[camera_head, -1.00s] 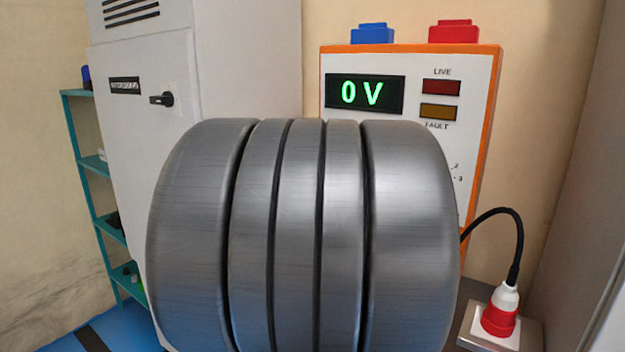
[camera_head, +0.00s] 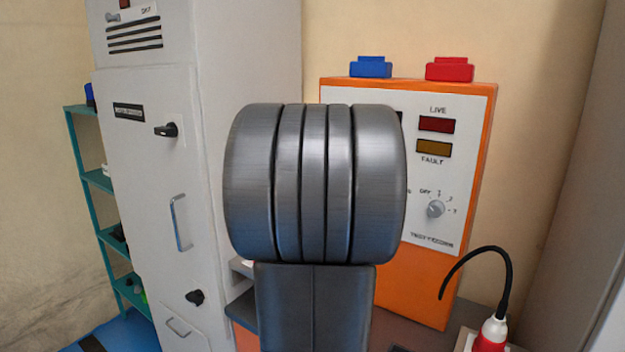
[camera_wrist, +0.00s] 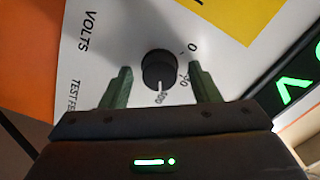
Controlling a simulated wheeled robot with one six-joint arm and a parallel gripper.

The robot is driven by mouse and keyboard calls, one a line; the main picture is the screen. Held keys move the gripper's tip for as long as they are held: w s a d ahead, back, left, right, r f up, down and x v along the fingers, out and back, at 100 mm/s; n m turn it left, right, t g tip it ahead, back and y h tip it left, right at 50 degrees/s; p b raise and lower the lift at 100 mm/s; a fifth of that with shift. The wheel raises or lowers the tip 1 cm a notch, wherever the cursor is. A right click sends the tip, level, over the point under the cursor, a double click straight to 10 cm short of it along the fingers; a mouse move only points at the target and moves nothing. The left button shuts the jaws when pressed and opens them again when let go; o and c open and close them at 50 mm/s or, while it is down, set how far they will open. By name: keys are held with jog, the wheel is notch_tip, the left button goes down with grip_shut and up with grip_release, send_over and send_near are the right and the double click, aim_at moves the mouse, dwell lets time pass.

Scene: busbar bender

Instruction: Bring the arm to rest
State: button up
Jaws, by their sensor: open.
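My gripper (camera_wrist: 160,70) is open in the wrist view, its two green fingers apart. A black knob (camera_wrist: 157,66) marked VOLTS shows between the fingertips, on the white panel face. I cannot tell how far the fingers are from the panel, and see nothing clearly held. In the head view my own grey arm joint fills the middle and hides my gripper and part of the orange-edged test feeder (camera_head: 412,285). A selector knob (camera_head: 435,209) shows on the feeder's face, right of my arm. The LIVE (camera_head: 437,124) and FAULT (camera_head: 434,146) lamps look dark.
A grey cabinet (camera_head: 150,215) with handles stands left of my arm, beside a teal shelf (camera_head: 92,190). Blue (camera_head: 371,67) and red (camera_head: 450,69) blocks sit atop the feeder. A red-and-white plug (camera_head: 491,334) with a black cable (camera_head: 480,253) is at lower right.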

jog(key=shift+n+p, duration=2.95)
jog(key=shift+n, duration=0.55)
jog(key=shift+s+a, duration=0.1)
jog(key=shift+s, duration=0.05)
